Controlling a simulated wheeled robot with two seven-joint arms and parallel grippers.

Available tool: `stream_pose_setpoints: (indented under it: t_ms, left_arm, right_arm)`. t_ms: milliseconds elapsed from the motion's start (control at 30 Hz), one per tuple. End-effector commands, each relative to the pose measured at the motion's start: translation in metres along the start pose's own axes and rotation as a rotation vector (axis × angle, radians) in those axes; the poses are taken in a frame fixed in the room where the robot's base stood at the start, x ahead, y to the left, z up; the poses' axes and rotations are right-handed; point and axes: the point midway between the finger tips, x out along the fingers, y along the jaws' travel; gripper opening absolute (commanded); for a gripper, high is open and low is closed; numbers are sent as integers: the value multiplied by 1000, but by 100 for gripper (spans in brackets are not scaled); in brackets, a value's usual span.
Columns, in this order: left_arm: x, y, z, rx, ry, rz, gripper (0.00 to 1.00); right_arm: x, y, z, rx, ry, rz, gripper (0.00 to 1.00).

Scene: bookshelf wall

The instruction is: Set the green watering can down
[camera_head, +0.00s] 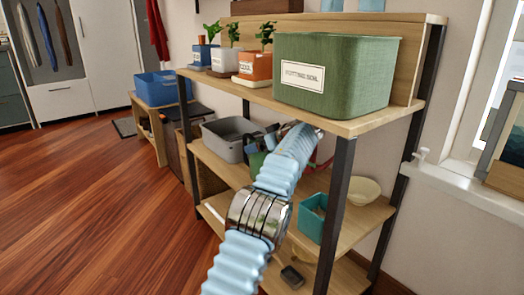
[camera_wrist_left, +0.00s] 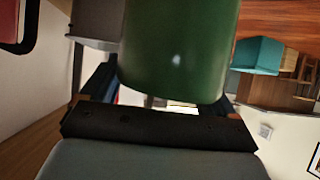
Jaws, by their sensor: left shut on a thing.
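The green watering can (camera_wrist_left: 180,50) fills the upper middle of the left wrist view, close in front of my left gripper (camera_wrist_left: 160,98), whose dark fingers lie on both sides of it. The jaws are shut on the can. In the head view my light blue ribbed arm reaches into the shelf unit. There the left gripper (camera_head: 266,139) is at the middle board, mostly hidden by the arm, with a small green part of the can (camera_head: 257,161) below it. I cannot tell whether the can touches the board. My right gripper is out of view.
A grey bin (camera_head: 226,141) stands left of the gripper on the middle board (camera_head: 362,218). A teal box (camera_head: 311,218) and a cream bowl (camera_head: 355,191) are to the right. A large green potting-soil bin (camera_head: 335,77) and potted plants stand on the top board. Posts frame the opening.

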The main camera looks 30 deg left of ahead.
Motion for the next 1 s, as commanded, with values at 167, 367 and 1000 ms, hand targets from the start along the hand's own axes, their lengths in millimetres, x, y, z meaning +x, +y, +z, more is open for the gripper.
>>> stream_pose_setpoints:
  t_ms: [167,367,1000]
  left_arm:
    - [8,0,12,-2,3,3,23]
    - [7,0,12,-2,3,2,23]
    - [-29,1,14,0,1,4,100]
  right_arm:
    - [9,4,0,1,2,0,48]
    - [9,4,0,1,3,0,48]
    - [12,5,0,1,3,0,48]
